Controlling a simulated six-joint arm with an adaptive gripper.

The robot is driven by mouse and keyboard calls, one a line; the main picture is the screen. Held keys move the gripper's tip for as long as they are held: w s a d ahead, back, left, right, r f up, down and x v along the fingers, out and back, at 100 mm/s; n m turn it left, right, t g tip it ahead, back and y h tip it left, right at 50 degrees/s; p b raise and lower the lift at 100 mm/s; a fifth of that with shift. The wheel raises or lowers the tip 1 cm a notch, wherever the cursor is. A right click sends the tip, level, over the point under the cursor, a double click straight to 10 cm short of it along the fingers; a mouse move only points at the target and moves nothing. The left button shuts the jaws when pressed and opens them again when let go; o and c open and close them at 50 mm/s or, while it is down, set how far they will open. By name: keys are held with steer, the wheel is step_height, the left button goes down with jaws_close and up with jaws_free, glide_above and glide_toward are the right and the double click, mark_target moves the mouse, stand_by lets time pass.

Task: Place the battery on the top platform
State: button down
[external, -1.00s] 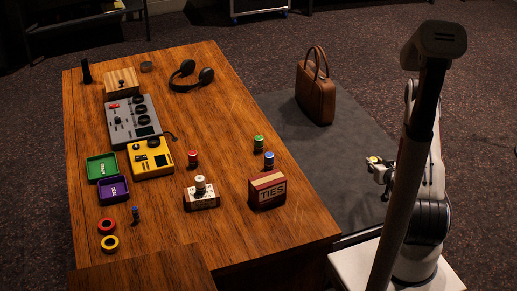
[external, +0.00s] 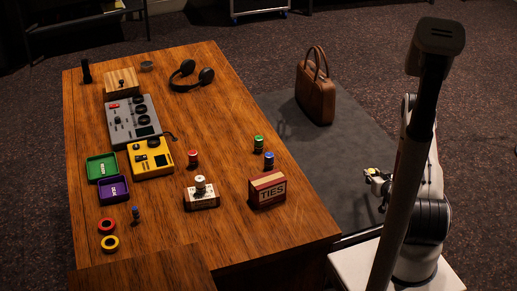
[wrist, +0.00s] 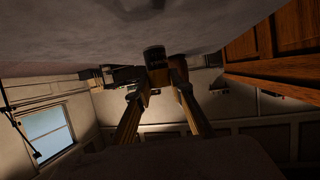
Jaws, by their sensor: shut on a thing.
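My gripper (external: 371,177) is off the right side of the desk, out over the grey mat. In the wrist view its two long fingers (wrist: 160,82) close on a small dark cylinder with faint marks, which looks like the battery (wrist: 154,56). In the external view the battery is too small to make out at the fingers. On the desk, a red-topped (external: 193,158), a green-topped (external: 258,143) and a blue-topped (external: 269,160) small cylinder stand upright. A white-topped cylinder (external: 200,184) stands on a white box (external: 203,200). I cannot tell which thing is the top platform.
The wooden desk (external: 235,115) holds a red TIES box (external: 267,190), a yellow device (external: 150,160), a grey mixer (external: 131,120), green (external: 102,167) and purple (external: 113,189) trays, tape rolls (external: 108,243) and headphones (external: 190,76). A brown bag (external: 315,90) stands on the mat.

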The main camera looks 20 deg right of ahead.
steer(key=shift+f, duration=0.1)
steer(key=shift+f, duration=1.95)
steer(key=shift+f, duration=0.1)
steer(key=c, duration=1.8)
jaws_free()
steer(key=shift+s, duration=0.15)
steer(key=shift+r+v, duration=0.2)
steer(key=shift+v, duration=5.7)
